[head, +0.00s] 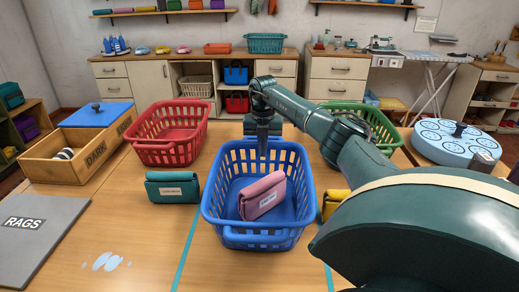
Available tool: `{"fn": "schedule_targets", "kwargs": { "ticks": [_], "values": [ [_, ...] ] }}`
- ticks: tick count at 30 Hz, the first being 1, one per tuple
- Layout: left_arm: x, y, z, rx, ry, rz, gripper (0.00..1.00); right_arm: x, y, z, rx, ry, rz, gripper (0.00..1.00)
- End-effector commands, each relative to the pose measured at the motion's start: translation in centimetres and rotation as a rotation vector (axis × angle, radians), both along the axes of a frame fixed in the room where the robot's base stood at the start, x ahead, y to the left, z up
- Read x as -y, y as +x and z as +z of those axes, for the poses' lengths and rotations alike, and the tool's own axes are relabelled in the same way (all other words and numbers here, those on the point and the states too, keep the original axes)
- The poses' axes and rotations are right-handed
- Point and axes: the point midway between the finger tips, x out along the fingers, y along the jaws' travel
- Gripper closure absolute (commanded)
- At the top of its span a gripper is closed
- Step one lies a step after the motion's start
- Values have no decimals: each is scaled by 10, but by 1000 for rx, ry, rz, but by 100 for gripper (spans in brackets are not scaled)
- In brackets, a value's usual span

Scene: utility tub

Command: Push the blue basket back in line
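The blue basket (222,203) stands upright on the table in the middle of the head view, nearer to me than the red basket (147,153) and the green basket (385,126). A pink pouch (262,196) with a white label lies tilted inside it. My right gripper (263,155) points down at the far side of the blue basket, by its far rim. Its fingers look closed together with nothing between them. I cannot tell whether they touch the basket. My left gripper is not in view.
Teal tape lines (186,247) run along the table on both sides of the blue basket. A teal pouch (172,187) lies left of it, and a yellow pouch (333,203) at right is partly behind my arm. A wooden box (60,170) and a grey RAGS board (40,240) are further left.

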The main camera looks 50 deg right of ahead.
Motion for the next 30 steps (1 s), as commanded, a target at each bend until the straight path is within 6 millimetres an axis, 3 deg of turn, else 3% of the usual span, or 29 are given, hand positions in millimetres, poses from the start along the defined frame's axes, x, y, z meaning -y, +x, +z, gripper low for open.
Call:
{"fn": "schedule_targets", "kwargs": {
  "ticks": [12, 30],
  "values": [
    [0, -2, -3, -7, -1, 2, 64, 20, 16, 1, -1, -3, 2, 100],
    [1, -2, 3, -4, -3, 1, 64, 21, 16, 2, -3, -5, 4, 100]
  ]
}}
